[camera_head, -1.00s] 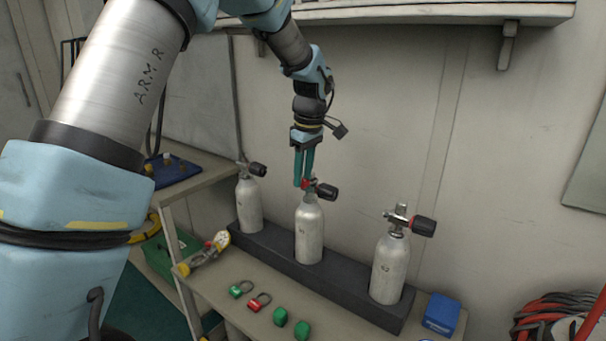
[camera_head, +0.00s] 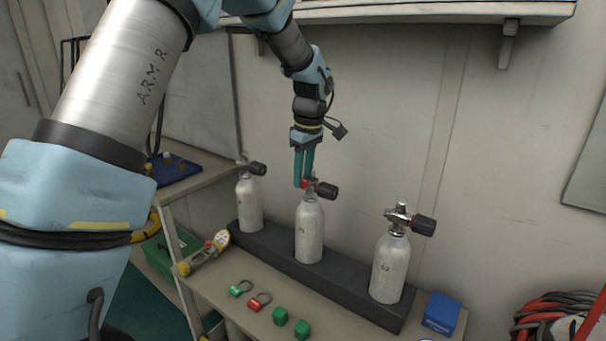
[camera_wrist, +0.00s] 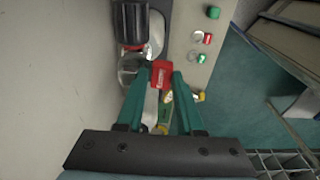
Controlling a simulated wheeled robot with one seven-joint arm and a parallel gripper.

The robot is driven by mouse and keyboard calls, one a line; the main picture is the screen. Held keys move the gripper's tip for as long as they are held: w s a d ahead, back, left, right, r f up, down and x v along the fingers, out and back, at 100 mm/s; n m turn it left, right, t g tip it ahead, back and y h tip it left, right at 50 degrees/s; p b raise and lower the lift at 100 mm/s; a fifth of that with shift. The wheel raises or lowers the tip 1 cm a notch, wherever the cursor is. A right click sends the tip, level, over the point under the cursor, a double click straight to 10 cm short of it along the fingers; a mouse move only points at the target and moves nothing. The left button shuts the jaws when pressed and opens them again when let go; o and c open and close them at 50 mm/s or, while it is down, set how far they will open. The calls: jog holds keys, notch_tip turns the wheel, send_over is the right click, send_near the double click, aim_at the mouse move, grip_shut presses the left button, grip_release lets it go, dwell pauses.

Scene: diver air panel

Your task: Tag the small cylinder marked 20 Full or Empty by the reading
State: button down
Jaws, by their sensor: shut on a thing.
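Three small pale cylinders with valves stand upright in a dark rack: left (camera_head: 249,206), middle (camera_head: 309,236) and right (camera_head: 390,270). Their markings are too small to read surely. My gripper (camera_head: 304,184) points down at the middle cylinder's valve, beside its black knob (camera_head: 328,190). Its teal fingers are shut on a red tag with pale lettering (camera_wrist: 162,75), which is close to the valve; I cannot tell if they touch. A green ringed tag (camera_head: 240,288) and a red ringed tag (camera_head: 259,302) lie on the bench. A gauge with a round dial (camera_head: 221,239) lies left.
Two green blocks (camera_head: 280,316) (camera_head: 302,329) lie on the bench front. A blue box (camera_head: 441,314) stands right of the dark rack (camera_head: 345,289). A wall is close behind the cylinders, and a shelf (camera_head: 420,14) hangs above.

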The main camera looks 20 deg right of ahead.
jog(key=shift+f, duration=0.15)
jog(key=shift+c, duration=2.3)
grip_release()
jog(key=r, duration=0.2)
jog(key=r+b, duration=0.1)
jog(key=r, duration=0.4)
jog(key=shift+s+d+r+b, duration=0.2)
jog(key=shift+s+r+b, duration=0.05)
jog(key=shift+s+b, duration=0.15)
